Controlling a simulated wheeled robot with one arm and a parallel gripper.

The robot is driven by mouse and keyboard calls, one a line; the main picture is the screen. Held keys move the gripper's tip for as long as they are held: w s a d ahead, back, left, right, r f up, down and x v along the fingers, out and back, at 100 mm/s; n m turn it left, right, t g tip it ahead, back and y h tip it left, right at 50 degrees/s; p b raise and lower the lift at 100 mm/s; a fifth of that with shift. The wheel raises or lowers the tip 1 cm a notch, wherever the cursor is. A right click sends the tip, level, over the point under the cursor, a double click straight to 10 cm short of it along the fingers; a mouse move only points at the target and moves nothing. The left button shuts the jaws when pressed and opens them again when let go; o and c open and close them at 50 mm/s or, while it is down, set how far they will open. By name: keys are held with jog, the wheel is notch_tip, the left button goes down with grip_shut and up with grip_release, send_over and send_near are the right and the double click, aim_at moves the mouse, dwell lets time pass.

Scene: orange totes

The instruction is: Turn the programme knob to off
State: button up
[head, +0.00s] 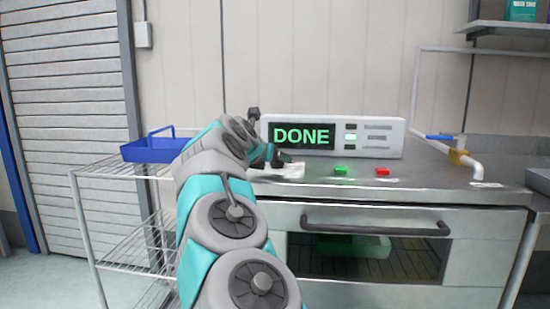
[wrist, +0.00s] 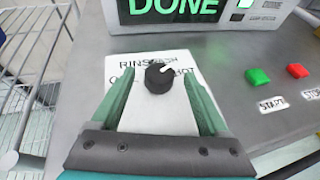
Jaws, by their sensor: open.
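The black programme knob (wrist: 159,77) sits on a white label plate (wrist: 120,62) in the wrist view. Its white pointer mark points up and to the right. In the head view my gripper (head: 268,157) is over the counter, and the knob is not clearly visible there; part of the white plate (head: 291,172) shows.
A control panel (head: 392,138) with a display (head: 303,136) reading DONE stands behind the knob. A green button (head: 340,170) and a red button (head: 382,171) are to the right on the steel counter (head: 440,183). A blue tray (head: 150,149) rests on the wire rack at left.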

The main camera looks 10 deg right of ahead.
jog(key=shift+w+d+f, duration=0.25)
jog(key=shift+w+d, duration=0.1)
jog(key=shift+w, duration=0.15)
grip_shut()
dwell(0.5)
